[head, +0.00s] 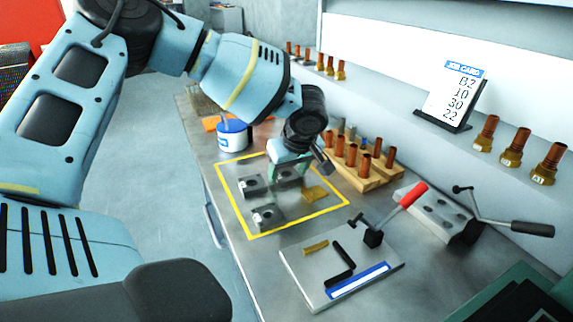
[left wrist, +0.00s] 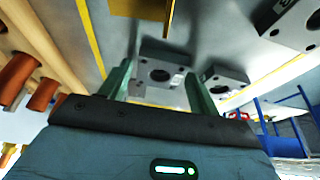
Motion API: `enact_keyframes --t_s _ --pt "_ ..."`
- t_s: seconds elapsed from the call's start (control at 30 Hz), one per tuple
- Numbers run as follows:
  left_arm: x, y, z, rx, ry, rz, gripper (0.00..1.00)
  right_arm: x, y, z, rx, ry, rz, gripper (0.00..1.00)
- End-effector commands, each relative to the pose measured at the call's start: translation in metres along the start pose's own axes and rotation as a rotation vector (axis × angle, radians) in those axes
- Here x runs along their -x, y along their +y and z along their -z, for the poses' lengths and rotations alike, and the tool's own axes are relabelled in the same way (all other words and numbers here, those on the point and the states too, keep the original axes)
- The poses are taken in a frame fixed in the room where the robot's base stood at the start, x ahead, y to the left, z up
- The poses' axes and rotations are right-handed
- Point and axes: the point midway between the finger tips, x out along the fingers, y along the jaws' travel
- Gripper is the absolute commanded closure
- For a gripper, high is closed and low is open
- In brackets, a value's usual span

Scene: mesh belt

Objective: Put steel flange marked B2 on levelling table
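Several grey steel flanges with round holes lie inside the yellow outline on the bench: one at left (head: 250,185), one in front (head: 267,216) and one under my gripper (head: 289,174). My left gripper (head: 291,160) points down over that last one. In the left wrist view its green fingers (left wrist: 161,72) are apart, with a flange (left wrist: 160,56) showing between them; I cannot tell how far below it lies. Two more flanges (left wrist: 225,80) (left wrist: 290,22) show to the right. Their small marks are unreadable, so B2 cannot be picked out. My right gripper is out of view. I cannot identify the levelling table for certain.
A brass block (head: 314,194) lies inside the outline. A wooden peg rack (head: 375,182) stands behind. The job card (head: 458,95) reads B2, 10, 30, 22. A white-blue pot (head: 233,137) stands left.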

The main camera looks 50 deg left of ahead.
Motion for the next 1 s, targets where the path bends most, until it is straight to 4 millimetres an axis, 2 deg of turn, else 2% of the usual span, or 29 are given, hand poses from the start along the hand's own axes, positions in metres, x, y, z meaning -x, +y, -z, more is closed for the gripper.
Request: enact_keyframes --t_s 0.03,0.37,0.67,0.83,0.97,1.0 --pt "0.000 0.000 0.000 0.000 0.000 0.000 0.45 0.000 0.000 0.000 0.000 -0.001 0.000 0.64" --pt "0.001 0.001 0.000 0.000 0.001 -0.002 0.87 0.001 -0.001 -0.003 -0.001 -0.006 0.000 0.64" --pt "0.004 0.001 0.002 0.001 0.001 -0.002 0.87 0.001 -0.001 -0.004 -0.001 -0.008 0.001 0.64" --pt "0.017 0.001 0.007 0.002 0.001 -0.004 0.87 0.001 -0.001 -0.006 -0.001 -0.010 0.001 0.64" --pt "0.036 0.001 0.015 0.003 0.001 -0.006 0.87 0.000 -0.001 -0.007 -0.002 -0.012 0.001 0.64" --pt "0.036 -0.007 0.013 0.001 -0.001 -0.001 0.87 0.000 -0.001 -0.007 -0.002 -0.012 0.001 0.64"
